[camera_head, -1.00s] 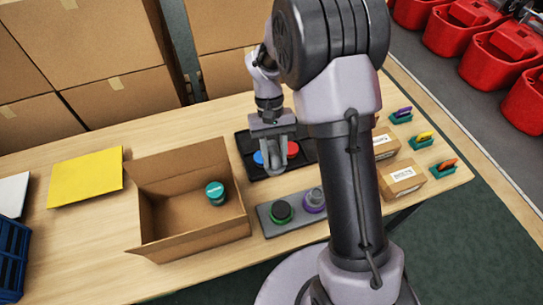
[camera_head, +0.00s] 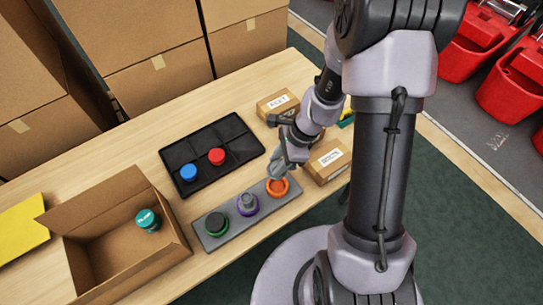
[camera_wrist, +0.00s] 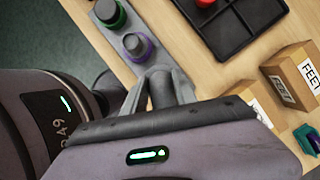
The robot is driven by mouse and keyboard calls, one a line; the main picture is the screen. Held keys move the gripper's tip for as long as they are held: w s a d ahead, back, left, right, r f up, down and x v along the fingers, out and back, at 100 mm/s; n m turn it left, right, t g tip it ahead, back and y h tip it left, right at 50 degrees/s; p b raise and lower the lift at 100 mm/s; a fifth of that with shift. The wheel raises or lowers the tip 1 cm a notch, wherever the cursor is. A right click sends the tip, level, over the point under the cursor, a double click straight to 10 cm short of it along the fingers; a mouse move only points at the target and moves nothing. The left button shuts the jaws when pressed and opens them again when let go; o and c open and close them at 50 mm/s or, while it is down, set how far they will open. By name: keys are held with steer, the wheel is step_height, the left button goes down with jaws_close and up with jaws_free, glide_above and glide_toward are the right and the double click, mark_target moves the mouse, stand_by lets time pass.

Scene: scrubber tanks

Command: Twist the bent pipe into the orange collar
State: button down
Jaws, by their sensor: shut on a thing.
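The orange collar (camera_head: 277,188) sits at the right end of a grey plate (camera_head: 226,236) on the table. My gripper (camera_head: 287,158) is shut on the grey bent pipe (camera_head: 276,172), just above the orange collar in the head view. The pipe's lower end overlaps the collar's back rim in the picture; I cannot tell whether it touches or is inside. In the wrist view the grey pipe (camera_wrist: 160,86) shows in front of the gripper, and the orange collar is hidden.
The plate also bears a purple collar (camera_head: 247,205) and a green collar (camera_head: 216,224), each holding a fitting. A black tray (camera_head: 238,141) with blue and red caps lies behind. Small boxes (camera_head: 328,160) stand close on the right. An open carton (camera_head: 78,245) stands left.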

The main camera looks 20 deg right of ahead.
steer(key=shift+s+d+f+m, duration=0.1)
steer(key=shift+d+f+m, duration=0.15)
steer(key=shift+m, duration=0.15)
step_height(320, 180, down, 6)
steer(key=b, duration=0.5)
steer(key=shift+r, duration=0.15)
steer(key=shift+f+b, duration=0.35)
steer(key=shift+b, duration=0.25)
steer(key=shift+f+b, duration=0.35)
steer(key=shift+b, duration=0.05)
steer(key=shift+f, duration=0.1)
steer(key=shift+f+b, duration=0.3)
steer(key=shift+b, duration=0.1)
steer(key=shift+f+b, duration=0.25)
steer(key=shift+b, duration=0.05)
steer(key=shift+f, duration=0.1)
stand_by(0.5)
